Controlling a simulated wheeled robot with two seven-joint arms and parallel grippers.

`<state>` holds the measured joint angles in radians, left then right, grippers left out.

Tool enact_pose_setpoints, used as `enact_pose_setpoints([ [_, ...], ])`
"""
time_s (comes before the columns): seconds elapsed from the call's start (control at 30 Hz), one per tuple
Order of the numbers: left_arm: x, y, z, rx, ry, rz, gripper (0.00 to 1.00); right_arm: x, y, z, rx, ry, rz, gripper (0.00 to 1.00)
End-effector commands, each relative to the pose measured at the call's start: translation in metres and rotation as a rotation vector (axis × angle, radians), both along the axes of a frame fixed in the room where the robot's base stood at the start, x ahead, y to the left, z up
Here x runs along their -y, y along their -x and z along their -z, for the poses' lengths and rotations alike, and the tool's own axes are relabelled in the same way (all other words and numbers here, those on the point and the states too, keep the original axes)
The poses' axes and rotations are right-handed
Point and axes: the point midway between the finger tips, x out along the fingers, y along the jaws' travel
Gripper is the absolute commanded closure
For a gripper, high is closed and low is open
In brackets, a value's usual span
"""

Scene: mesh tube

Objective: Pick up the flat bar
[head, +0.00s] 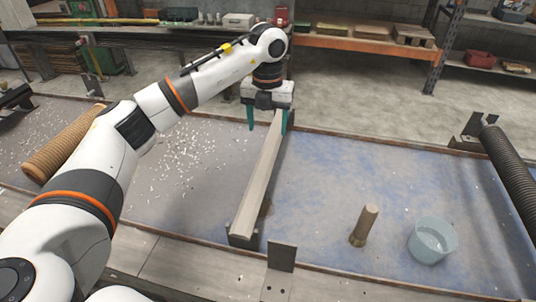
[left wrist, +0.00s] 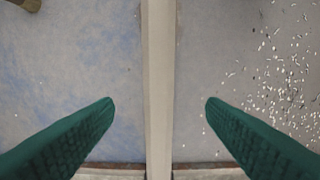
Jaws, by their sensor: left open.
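The likely flat bar is a long, pale beige bar (head: 262,172), lying lengthwise across the middle of the work surface. Its near end is at a dark bracket, and its far end is under my left gripper. My left gripper (head: 268,122) points down at the far end with its teal fingers open, one on each side of the bar. In the left wrist view the bar (left wrist: 159,80) runs straight between the open fingers (left wrist: 160,103), with a visible gap on both sides. The exact height of the fingertips over the surface is hard to tell. My right gripper is not in view.
A brown ribbed tube (head: 65,143) lies at left and a black ribbed tube (head: 512,170) at right. A short brown peg (head: 364,225) and a translucent bucket (head: 432,240) stand right of the bar. Pale chips (head: 190,150) are scattered to its left. An upright metal plate (head: 281,256) stands at the near edge.

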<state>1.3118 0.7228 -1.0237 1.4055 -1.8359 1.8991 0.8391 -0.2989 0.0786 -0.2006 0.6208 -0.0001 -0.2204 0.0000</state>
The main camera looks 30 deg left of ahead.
Motion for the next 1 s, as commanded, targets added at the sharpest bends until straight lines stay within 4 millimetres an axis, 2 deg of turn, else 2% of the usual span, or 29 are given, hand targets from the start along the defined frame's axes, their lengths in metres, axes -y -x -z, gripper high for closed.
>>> enact_pose_setpoints([
  [0.1,0.000,0.001,0.016,-0.002,-0.001,0.000,0.35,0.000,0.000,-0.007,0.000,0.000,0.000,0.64],
  [0.37,0.001,0.002,0.037,-0.002,0.000,0.000,0.35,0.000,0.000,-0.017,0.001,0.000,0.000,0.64],
  [0.5,0.003,0.004,0.058,-0.004,0.000,0.000,0.35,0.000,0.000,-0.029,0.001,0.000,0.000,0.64],
  [0.63,0.003,0.004,0.074,-0.002,0.001,0.000,0.35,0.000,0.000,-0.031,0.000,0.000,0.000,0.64],
  [0.9,0.003,0.003,0.080,0.001,0.001,0.001,0.35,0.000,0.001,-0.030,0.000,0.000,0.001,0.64],
  [0.93,0.003,0.003,0.080,0.001,0.000,0.001,0.36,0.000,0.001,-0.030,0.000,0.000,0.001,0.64],
  [1.0,0.003,0.003,0.080,0.001,0.000,0.001,0.48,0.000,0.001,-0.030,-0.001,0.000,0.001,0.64],
])
